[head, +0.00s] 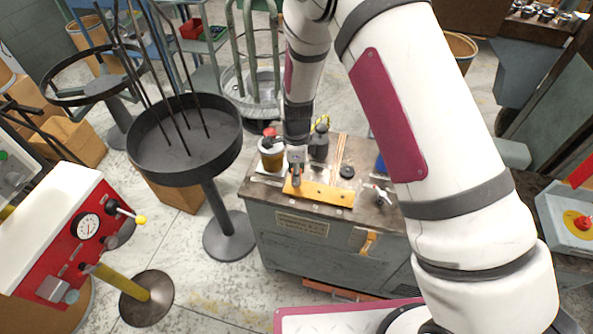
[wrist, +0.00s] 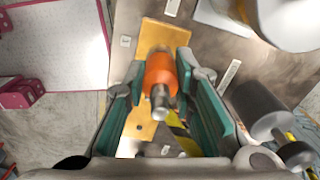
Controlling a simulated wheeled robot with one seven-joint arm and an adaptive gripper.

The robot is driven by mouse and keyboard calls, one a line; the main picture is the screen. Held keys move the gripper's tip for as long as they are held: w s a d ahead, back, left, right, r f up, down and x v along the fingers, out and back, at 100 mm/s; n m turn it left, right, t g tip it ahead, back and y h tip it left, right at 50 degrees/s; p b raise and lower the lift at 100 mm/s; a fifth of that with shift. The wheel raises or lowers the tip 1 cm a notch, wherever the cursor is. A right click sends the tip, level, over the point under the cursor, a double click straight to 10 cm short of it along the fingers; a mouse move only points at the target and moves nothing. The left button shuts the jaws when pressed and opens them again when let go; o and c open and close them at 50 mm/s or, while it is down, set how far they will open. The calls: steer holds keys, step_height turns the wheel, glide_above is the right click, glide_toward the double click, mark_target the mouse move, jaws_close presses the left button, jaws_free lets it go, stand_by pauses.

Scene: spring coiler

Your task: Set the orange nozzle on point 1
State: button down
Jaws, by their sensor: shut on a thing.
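The orange nozzle (wrist: 161,76) is between the fingertips of my gripper (wrist: 160,72) in the wrist view, its silver metal tip towards the camera. The teal-padded fingers are shut on it. A yellow-orange board (wrist: 150,38) lies under and beyond the nozzle; whether they touch is hard to tell. In the head view my gripper (head: 296,168) is low over the left part of this board (head: 325,192) on the workbench, and the nozzle is mostly hidden there. Small white tags lie around the board, including one (wrist: 125,41); their markings are unreadable, so I cannot tell which is point 1.
A black round piece (head: 347,171) lies to the right. A black round stand with rods (head: 170,150) is at the left.

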steer(key=shift+f, duration=0.55)
stand_by(0.9)
steer(key=c, duration=1.3)
jaws_free()
step_height(320, 180, up, 12)
steer(key=shift+f, duration=0.1)
step_height(320, 180, up, 13)
steer(key=p, duration=0.4)
